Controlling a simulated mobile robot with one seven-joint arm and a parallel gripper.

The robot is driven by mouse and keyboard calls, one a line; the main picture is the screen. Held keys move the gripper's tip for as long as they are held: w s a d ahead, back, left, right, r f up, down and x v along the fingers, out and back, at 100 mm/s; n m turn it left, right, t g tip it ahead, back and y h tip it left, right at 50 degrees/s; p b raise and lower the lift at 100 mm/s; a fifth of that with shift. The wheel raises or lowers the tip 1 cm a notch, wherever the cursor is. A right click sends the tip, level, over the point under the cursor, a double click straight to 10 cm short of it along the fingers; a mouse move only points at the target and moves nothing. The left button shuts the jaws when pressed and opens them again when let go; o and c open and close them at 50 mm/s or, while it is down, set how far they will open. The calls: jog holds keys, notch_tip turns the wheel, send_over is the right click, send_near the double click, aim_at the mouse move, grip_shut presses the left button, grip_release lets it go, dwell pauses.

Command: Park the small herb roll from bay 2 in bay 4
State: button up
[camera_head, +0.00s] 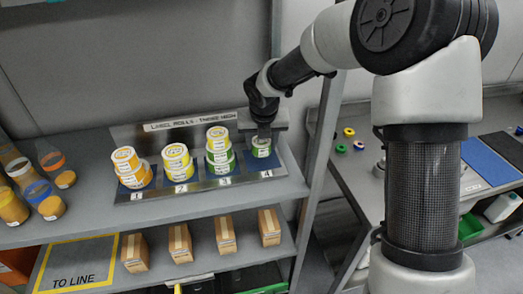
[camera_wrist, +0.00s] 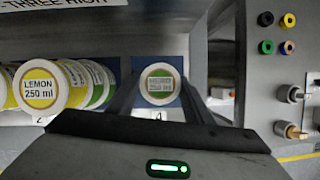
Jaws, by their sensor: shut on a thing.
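The small herb roll (camera_head: 261,150), white on top with a green band, is at the blue pad of bay 4 (camera_head: 283,161) on the label-roll rack. In the wrist view the roll (camera_wrist: 160,84) sits between my two fingers, its label too blurred to read fully. My gripper (camera_head: 263,136) points down over bay 4 and is shut on the roll. I cannot tell whether the roll rests on the pad or hangs just above it. Bay 2 holds a stack of yellow rolls (camera_head: 179,164), with no green roll visible there.
Bay 1 holds orange rolls (camera_head: 131,168). Bay 3 holds green rolls (camera_head: 220,158) with a yellow-orange one on top, close left of my gripper. A shelf upright (camera_head: 322,150) stands right of bay 4. Jars (camera_head: 48,200) stand at left; small boxes (camera_head: 225,234) sit below.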

aim_at(261, 150)
jog(key=shift+f, duration=1.4)
jog(key=shift+f, duration=0.1)
jog(key=o, duration=1.1)
jog(key=p+v, duration=0.1)
jog(key=v, duration=1.1)
jog(key=shift+w, duration=0.1)
